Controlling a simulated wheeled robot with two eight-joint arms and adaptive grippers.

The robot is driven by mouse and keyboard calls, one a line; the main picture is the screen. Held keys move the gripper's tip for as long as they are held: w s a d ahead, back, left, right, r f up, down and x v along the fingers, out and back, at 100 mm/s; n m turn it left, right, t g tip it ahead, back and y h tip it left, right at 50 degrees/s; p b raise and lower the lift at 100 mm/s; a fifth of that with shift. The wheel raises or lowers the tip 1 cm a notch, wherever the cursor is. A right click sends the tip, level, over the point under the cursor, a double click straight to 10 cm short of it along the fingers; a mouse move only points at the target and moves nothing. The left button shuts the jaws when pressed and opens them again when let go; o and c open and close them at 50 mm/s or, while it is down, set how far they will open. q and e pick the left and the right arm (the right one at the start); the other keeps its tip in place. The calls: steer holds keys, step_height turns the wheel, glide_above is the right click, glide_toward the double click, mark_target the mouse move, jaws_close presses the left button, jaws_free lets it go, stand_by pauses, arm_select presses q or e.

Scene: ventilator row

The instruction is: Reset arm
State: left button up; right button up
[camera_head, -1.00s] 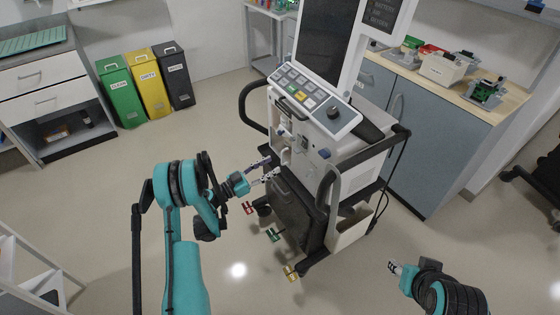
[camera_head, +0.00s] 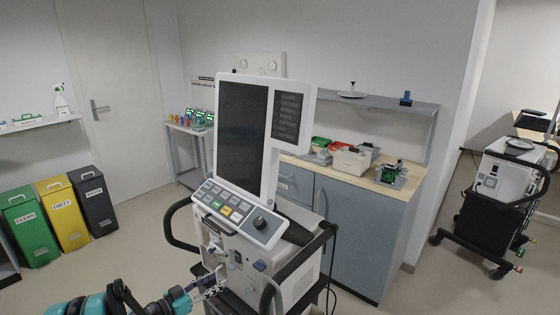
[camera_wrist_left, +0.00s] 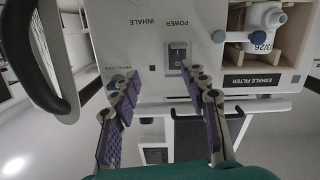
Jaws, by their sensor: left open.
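My left gripper (camera_head: 207,287) is at the bottom of the head view, at the left front of the ventilator (camera_head: 270,262). In the left wrist view my left gripper (camera_wrist_left: 162,112) is open, with its two purple-padded fingers apart and nothing between them. Beyond the fingers is the ventilator's white panel (camera_wrist_left: 135,45), with a black power switch (camera_wrist_left: 177,55) close to the right fingertip. I cannot tell whether finger and panel touch. My right arm and gripper are out of the head view.
The ventilator carries a dark screen (camera_head: 243,140) and a black handle (camera_head: 178,230). Green, yellow and dark bins (camera_head: 62,218) stand at the left. A grey cabinet (camera_head: 350,235) with trays is behind. Another wheeled machine (camera_head: 490,205) stands at the far right.

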arm_select(q)
steer(key=s+d+r+n+g+y, duration=0.2)
steer(key=s+d+r+y, duration=0.15)
steer(key=s, duration=0.25)
steer(key=s+d+r+n+g+y, duration=0.1)
steer(key=s+d+r+g+y, duration=0.15)
steer(key=s+d+r, duration=0.3)
steer(key=s+a+n+y, duration=0.1)
steer(key=s+y, duration=0.1)
steer(key=s, duration=0.8)
steer(key=s+a+n+y, duration=0.2)
steer(key=s+y, duration=0.1)
steer(key=s, duration=0.7)
steer(key=shift+a+f+n+g, duration=0.25)
steer(key=shift+f+n+g, duration=0.05)
steer(key=shift+f+g, duration=0.1)
